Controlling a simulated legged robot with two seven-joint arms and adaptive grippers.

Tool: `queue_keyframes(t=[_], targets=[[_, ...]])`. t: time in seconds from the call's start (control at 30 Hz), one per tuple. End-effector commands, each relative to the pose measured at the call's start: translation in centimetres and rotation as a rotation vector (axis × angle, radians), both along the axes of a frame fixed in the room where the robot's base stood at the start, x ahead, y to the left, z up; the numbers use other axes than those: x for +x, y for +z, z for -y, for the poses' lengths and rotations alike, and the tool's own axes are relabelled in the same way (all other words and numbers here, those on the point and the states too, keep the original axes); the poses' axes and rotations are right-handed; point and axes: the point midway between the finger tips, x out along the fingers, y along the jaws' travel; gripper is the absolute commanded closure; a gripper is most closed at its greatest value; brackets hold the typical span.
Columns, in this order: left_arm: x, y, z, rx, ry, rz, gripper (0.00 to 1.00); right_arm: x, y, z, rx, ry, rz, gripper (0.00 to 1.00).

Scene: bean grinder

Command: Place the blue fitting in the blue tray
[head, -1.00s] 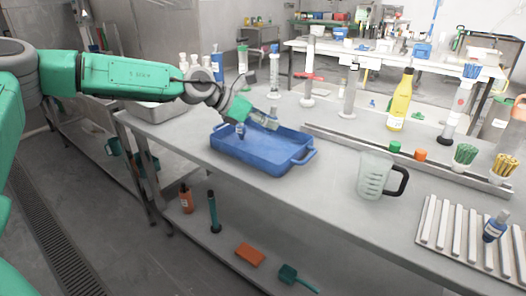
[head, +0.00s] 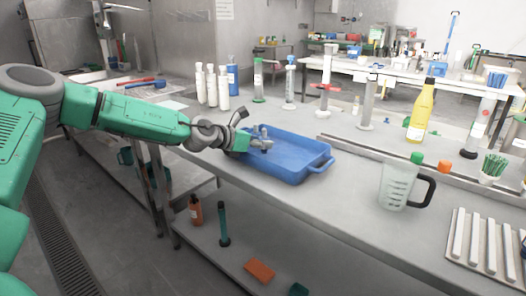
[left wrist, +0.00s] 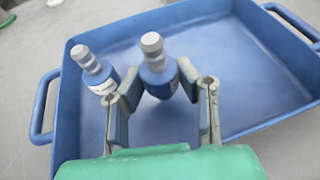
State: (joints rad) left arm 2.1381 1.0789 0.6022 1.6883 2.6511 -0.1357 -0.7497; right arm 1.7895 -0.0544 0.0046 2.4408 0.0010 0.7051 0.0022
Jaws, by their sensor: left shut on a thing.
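The blue tray (head: 290,168) sits on the bench in the head view; its blue rim and floor fill much of the left wrist view (left wrist: 245,75). My left gripper (head: 262,142) is over the tray's left part. In the left wrist view the left gripper's fingertips (left wrist: 160,80) are closed on a blue fitting (left wrist: 158,82) with a grey stepped top. A second blue fitting (left wrist: 97,75) with a white label stands inside the tray to the left, apart from the held one. Whether the held fitting touches the tray floor cannot be told. My right gripper is out of view.
A measuring jug (head: 400,185) stands right of the tray, with a slatted rack (head: 478,243) farther right. White bottles (head: 211,86) and a blue bottle (head: 232,75) stand behind my left arm. Bench space between tray and jug is clear.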

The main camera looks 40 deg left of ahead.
Motion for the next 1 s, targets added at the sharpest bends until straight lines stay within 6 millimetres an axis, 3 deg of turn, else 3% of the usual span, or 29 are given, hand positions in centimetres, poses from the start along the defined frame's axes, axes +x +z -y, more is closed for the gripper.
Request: queue_keyframes(t=[0.07,0.3,0.33,0.37,0.4,0.77,1.0], targets=[[0.0,-1.1,0.0,-0.001,0.000,0.000,1.00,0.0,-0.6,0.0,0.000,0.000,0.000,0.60],[0.0,-1.0,0.3,0.004,-0.002,0.000,1.00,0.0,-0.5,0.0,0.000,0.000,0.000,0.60],[0.0,-1.0,0.3,0.004,-0.002,0.000,0.66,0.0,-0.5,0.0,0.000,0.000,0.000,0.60],[0.0,-1.0,0.3,0.004,-0.002,0.000,0.55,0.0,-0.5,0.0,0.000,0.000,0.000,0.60],[0.0,-1.0,0.2,0.004,-0.002,0.000,0.52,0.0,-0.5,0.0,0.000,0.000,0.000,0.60],[-0.3,-0.8,-0.1,0.001,0.001,0.001,0.52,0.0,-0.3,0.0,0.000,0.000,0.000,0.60],[-3.5,1.2,-1.1,0.000,0.002,0.004,0.52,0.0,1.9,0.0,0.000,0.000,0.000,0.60]])
